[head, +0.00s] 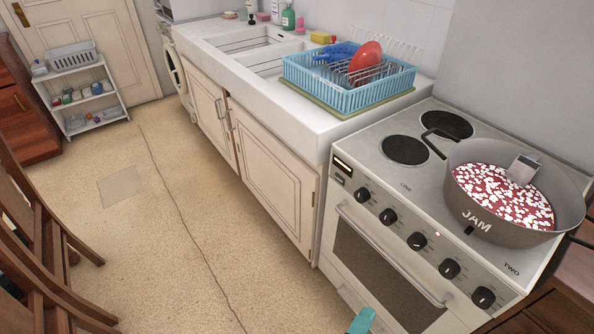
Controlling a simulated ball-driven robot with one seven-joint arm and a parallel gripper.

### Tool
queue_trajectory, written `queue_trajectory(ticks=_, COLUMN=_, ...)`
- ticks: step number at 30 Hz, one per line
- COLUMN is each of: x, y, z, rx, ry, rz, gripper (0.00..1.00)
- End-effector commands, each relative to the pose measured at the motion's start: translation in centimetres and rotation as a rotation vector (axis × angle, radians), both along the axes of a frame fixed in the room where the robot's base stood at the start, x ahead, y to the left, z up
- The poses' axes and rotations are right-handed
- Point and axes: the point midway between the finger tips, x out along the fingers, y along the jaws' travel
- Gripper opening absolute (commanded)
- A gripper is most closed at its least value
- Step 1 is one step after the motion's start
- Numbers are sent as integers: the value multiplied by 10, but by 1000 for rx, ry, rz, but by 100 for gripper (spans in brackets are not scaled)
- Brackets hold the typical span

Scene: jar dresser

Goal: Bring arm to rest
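A small teal piece (361,321) pokes in at the bottom edge of the head view, in front of the stove. It looks like part of my arm or gripper, but I cannot tell which. No pair of fingertips shows, so I cannot see an opening or anything held. The rest of my arm is out of view. The piece appears in front of the oven door, and its distance from the door is unclear.
A white stove (400,190) bears a large grey JAM pot (500,215) with red and white contents and a small grey device at its rim. A blue dish rack (345,95) stands by the sink (250,50). Wooden chairs (35,240) stand left. The middle floor (185,225) is clear.

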Motion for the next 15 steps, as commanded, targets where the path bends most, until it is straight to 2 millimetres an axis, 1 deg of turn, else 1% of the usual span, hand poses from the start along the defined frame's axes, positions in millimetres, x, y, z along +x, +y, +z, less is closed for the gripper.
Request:
queue_trajectory(ticks=1, x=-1, y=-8, z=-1, rx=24, ry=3, rz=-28, gripper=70)
queue_trajectory(ticks=8, x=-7, y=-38, z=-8, rx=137, ry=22, rz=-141, gripper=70)
queue_trajectory(ticks=11, x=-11, y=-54, z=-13, rx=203, ry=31, rz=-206, gripper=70)
queue_trajectory(ticks=15, x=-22, y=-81, z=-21, rx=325, ry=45, rz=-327, gripper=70)
